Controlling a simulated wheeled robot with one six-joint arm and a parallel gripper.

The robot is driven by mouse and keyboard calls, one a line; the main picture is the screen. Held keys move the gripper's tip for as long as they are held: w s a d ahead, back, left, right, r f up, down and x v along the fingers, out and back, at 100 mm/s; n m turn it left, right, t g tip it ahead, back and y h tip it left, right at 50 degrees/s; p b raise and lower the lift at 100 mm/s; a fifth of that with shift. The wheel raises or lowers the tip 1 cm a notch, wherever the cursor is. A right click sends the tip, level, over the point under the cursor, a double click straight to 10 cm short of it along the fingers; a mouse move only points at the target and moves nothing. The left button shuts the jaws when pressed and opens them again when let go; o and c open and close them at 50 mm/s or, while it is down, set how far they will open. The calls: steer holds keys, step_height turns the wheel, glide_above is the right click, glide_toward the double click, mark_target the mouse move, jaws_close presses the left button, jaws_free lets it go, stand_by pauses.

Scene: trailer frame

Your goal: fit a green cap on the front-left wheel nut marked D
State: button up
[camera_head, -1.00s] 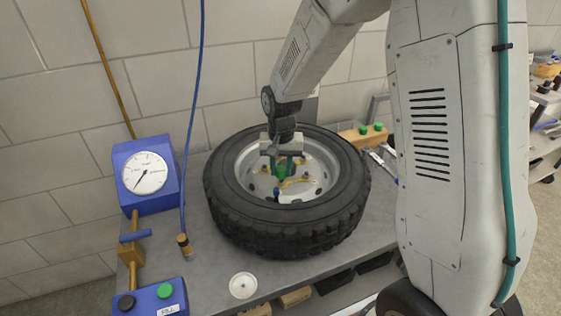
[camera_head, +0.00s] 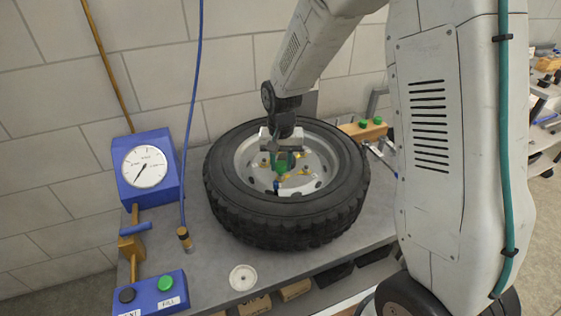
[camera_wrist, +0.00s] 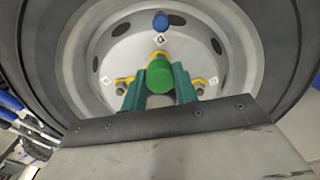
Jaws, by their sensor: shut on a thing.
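My gripper (camera_head: 283,162) reaches down inside the rim of a black-tyred wheel (camera_head: 285,226) lying flat on the bench. Its teal fingers (camera_wrist: 183,82) are shut on a green cap (camera_wrist: 160,76), which also shows in the head view (camera_head: 280,168). In the wrist view the cap covers the middle of a yellow-marked spot on the hub, so I cannot tell whether it touches a nut. Other nuts with yellow markers (camera_wrist: 124,82) and small white tags stand around the hub. The tag letters are too small to read, so I cannot pick out D.
A blue valve-like peg (camera_wrist: 160,22) stands on the rim. Two more green caps (camera_head: 377,121) sit on a wooden block (camera_head: 352,130) behind the wheel. A blue gauge (camera_head: 148,168) and a blue button box (camera_head: 150,293) stand at left. A white disc (camera_head: 243,278) lies in front.

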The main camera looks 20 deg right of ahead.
steer(key=shift+f, duration=1.45)
steer(key=o, duration=1.5)
steer(key=shift+r, duration=4)
